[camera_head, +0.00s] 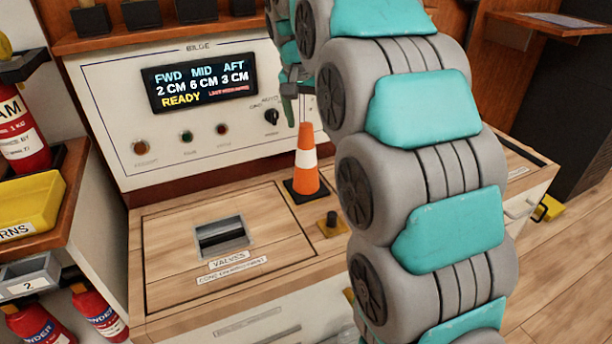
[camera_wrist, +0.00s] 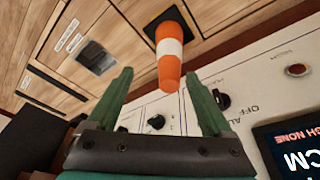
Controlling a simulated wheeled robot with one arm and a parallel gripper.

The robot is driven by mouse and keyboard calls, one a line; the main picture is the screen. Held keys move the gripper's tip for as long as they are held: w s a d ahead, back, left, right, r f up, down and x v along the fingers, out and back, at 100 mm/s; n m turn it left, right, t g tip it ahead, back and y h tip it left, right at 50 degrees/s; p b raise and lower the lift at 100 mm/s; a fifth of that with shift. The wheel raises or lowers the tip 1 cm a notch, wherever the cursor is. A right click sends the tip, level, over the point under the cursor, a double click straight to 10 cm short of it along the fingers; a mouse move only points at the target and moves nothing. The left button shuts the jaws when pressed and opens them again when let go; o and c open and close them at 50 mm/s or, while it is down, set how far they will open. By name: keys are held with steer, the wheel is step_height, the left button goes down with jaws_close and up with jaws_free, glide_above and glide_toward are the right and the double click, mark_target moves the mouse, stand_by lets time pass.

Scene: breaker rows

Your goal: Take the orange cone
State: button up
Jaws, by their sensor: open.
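The orange cone (camera_head: 306,172) with a white band stands upright on its black square base on the wooden counter, in front of the bilge panel. In the wrist view the cone (camera_wrist: 169,50) appears inverted, with its tip pointing toward the space between my two green fingers. My gripper (camera_head: 290,103) is partly hidden behind my arm in the head view and sits above the cone's tip, a little to the left. In the wrist view my gripper (camera_wrist: 158,77) is open, with nothing between its fingers.
The bilge panel (camera_head: 120,116) with its display (camera_head: 200,82) and black knob (camera_head: 271,116) rises close behind the cone. A small brass fitting (camera_head: 332,225) stands in front of it. A recessed hatch handle (camera_head: 222,238) lies to the left. A yellow bin (camera_head: 30,205) is far left.

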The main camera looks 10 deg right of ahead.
mark_target(307, 136)
steer(key=w, duration=0.2)
steer(key=shift+w+a+f+m, duration=0.1)
steer(key=shift+w+a+m, duration=0.05)
steer(key=shift+w+m, duration=0.2)
steer(key=shift+w+b+x, duration=0.25)
steer(key=shift+b+x, duration=0.1)
steer(key=shift+x, duration=1.55)
steer(key=shift+w+b+x, duration=0.2)
steer(key=shift+b+x, duration=0.15)
steer(key=shift+x, duration=1.55)
jaws_close()
